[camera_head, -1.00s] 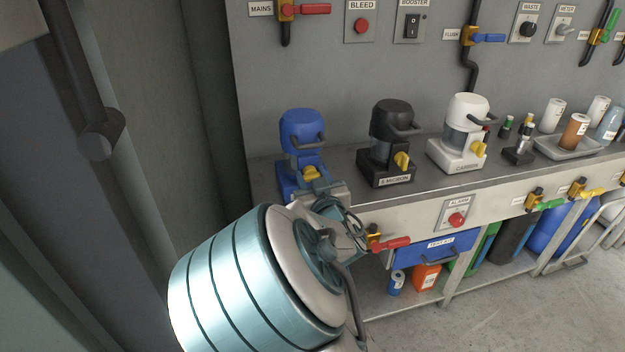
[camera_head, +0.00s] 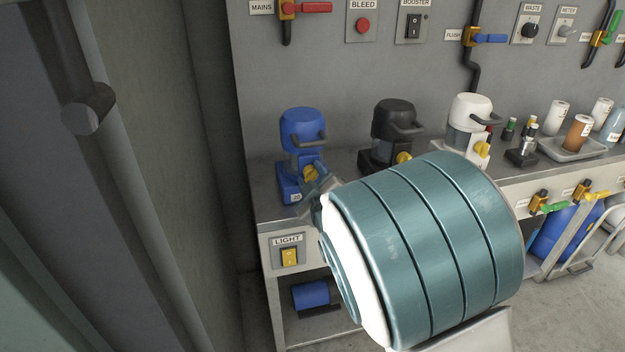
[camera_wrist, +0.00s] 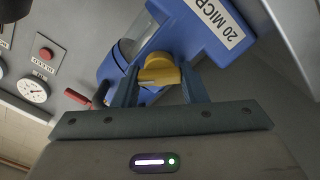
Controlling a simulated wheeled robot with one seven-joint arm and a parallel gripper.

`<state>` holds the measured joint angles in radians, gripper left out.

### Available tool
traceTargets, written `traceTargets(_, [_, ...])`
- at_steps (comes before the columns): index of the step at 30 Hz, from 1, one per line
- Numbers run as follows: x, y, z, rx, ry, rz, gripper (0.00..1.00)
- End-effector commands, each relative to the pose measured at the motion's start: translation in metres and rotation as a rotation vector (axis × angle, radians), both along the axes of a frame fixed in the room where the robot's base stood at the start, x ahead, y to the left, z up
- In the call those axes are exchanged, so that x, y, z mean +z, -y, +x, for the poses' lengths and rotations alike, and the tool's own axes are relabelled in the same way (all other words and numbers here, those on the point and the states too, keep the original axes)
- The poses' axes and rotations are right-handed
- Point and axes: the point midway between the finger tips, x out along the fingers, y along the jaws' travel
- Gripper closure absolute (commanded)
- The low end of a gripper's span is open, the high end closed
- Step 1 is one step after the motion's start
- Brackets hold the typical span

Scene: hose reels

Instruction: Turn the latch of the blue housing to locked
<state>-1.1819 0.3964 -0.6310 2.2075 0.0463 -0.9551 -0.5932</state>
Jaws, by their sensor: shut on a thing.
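The blue housing (camera_head: 301,131) stands at the left end of the bench, with a grey handle on its upper right side. Its yellow latch (camera_head: 313,171) is on the lower front. The wrist view shows the blue housing (camera_wrist: 197,40) tilted, with a label reading "20 MICR…" partly cut off. My gripper (camera_wrist: 160,72) is shut on the yellow latch (camera_wrist: 159,69), one finger on each side. In the head view my gripper (camera_head: 318,180) reaches the latch from the lower right, and my arm hides part of the housing's base.
The black housing (camera_head: 393,121) and white housing (camera_head: 469,109) stand to the right on the bench, partly behind my arm. A LIGHT switch (camera_head: 289,257) is on the bench front below. A wall is close on the left. The wrist view shows a gauge (camera_wrist: 33,91).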

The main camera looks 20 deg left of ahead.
Motion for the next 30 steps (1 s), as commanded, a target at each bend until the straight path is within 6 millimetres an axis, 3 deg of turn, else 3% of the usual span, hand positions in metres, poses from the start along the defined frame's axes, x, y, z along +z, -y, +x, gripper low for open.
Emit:
traceTargets(18, [-0.0026, -0.0006, -0.0005, 0.0, 0.29, -0.475, 0.84])
traceTargets(30, [-0.0032, -0.001, -0.0009, 0.001, 0.393, -0.643, 0.84])
